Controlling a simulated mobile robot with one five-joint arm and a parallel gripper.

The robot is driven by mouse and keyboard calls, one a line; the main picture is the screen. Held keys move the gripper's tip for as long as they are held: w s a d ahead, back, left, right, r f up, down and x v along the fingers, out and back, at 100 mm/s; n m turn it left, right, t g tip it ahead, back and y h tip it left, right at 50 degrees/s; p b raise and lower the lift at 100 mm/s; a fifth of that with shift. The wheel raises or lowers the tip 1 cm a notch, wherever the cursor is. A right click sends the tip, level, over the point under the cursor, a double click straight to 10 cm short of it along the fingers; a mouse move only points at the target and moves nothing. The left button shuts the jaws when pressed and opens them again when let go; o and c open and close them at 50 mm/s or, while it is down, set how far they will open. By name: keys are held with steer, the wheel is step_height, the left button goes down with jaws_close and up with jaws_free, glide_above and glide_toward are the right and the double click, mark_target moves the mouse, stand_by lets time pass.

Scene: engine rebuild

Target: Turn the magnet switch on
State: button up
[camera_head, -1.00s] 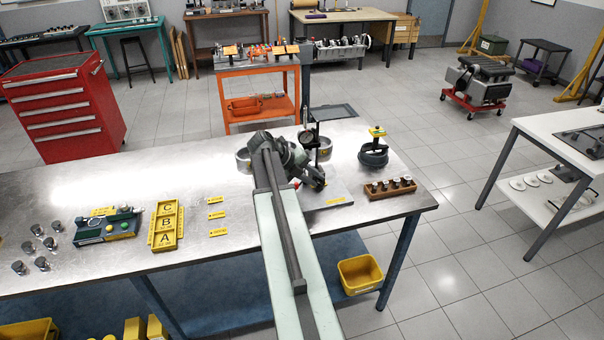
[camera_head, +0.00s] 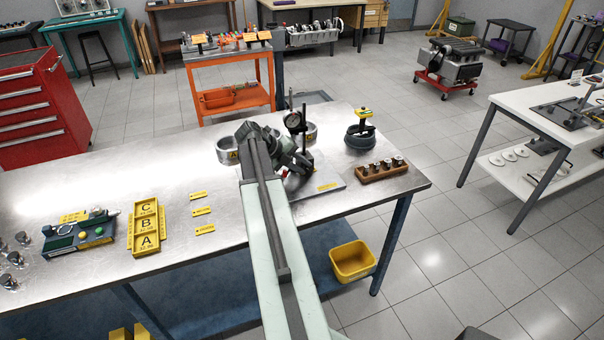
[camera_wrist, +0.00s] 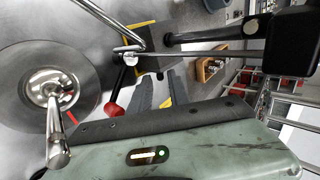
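The dial gauge (camera_head: 294,122) stands on an upright post at the back right of the steel bench, above a grey plate (camera_head: 328,184). My arm and wrist cover its foot, so I cannot make out the magnet switch in the head view. In the wrist view, a red ball knob (camera_wrist: 113,108) hangs below a metal rod and clamp (camera_wrist: 130,55), left of a dark block (camera_wrist: 168,60) with a yellow edge. My gripper (camera_wrist: 163,85) seems to show as dark strips near this block. I cannot tell its opening or any contact.
A ringed cylinder marked A (camera_head: 230,150) and a dark ring tool (camera_head: 362,138) stand close to my wrist. A wooden rack (camera_head: 382,172) sits at the bench's right end. Yellow trays (camera_head: 146,226) and a green fixture (camera_head: 78,237) lie left.

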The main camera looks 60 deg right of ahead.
steer(key=shift+s+d+f, duration=0.1)
steer(key=shift+d+f, duration=0.1)
steer(key=shift+f, duration=0.1)
steer(key=shift+r, duration=0.1)
steer(key=shift+a, duration=0.1)
jaws_close()
steer(key=shift+s, duration=0.1)
